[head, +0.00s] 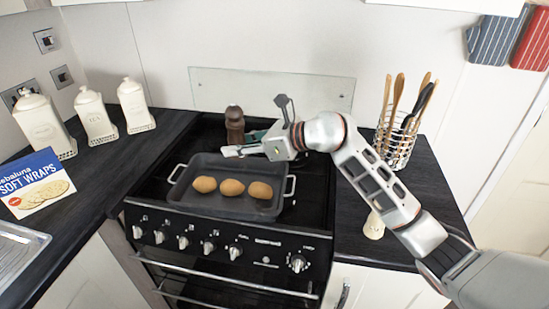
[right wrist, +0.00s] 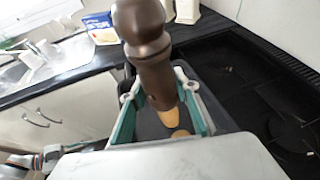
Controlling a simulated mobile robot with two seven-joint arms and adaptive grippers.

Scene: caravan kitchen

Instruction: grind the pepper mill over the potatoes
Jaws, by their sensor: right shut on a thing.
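A dark brown pepper mill (head: 235,122) stands about upright at the back edge of the tray in the head view. My right gripper (head: 238,150) is shut on it. In the right wrist view the mill (right wrist: 145,45) rises between my two fingers (right wrist: 160,108). Three brown potatoes (head: 232,187) lie in a row in a dark grey roasting tray (head: 215,212) on the hob. In the right wrist view a potato (right wrist: 169,117) shows partly behind the mill. The mill's lower end is partly hidden by the gripper.
Cream canisters (head: 96,116) and a soft wraps box (head: 38,184) stand on the left counter, beside a sink (head: 18,245). A utensil holder (head: 399,143) stands on the right counter, with a small cream shaker (head: 374,226) nearer the front. A splashback (head: 270,90) stands behind the hob.

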